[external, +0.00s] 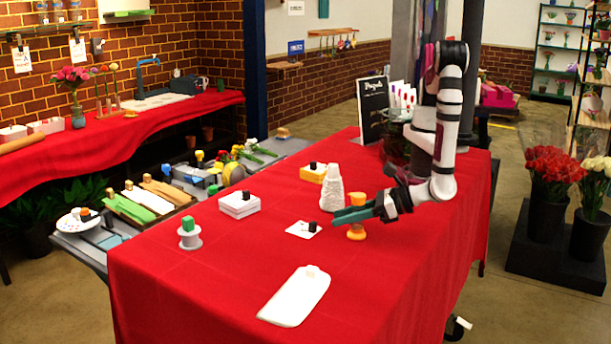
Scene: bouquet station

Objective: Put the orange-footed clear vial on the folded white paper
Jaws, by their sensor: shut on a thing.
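The orange-footed clear vial (356,234) is upright near the middle right of the red-covered table. Its orange foot shows below my gripper (350,214) and an orange piece shows above it. The fingers hide most of the clear body between. My gripper reaches in from the right and is shut on the vial. I cannot tell whether the foot touches the cloth. A long flat white piece (293,298) with rounded corners, perhaps the folded white paper, lies at the table's front, below and left of the vial. Nothing stands on its main face; a small pale knob is at its far end.
A small white card (293,229) with a black knob lies left of the vial. A white ribbed cone (332,192) stands just behind. A white box (239,208) and a green-topped spool (189,240) are farther left. The cloth between vial and white piece is clear.

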